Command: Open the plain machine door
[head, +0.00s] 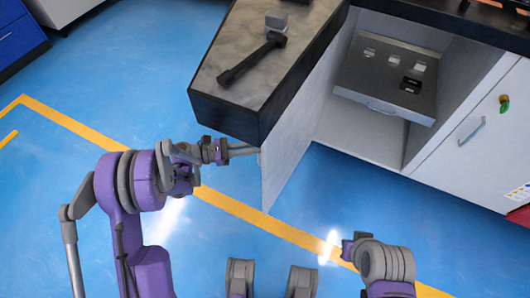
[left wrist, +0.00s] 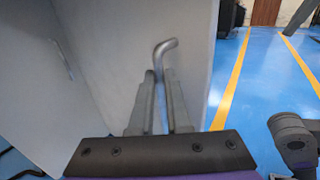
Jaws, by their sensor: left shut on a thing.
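The plain machine door (head: 288,150) is a light grey panel. In the head view it stands swung out from the cabinet, with the interior open to view beside it. My left gripper (head: 252,150) is at the door's outer face near its free edge. In the left wrist view the door (left wrist: 120,45) fills the upper middle, and its bent metal handle (left wrist: 165,50) rises between the fingers of my left gripper (left wrist: 164,95), which is shut on it. Part of the handle is hidden by the fingers. Part of my right arm shows at the bottom of the head view, without clear fingertips.
The cabinet holds a grey drawer (head: 385,80) with small parts. A second closed door with a handle (head: 471,130) and a green-yellow tag (head: 503,103) is at right. A black tool (head: 250,60) lies on the worktop (head: 225,45). Blue floor (head: 130,85) is clear at left.

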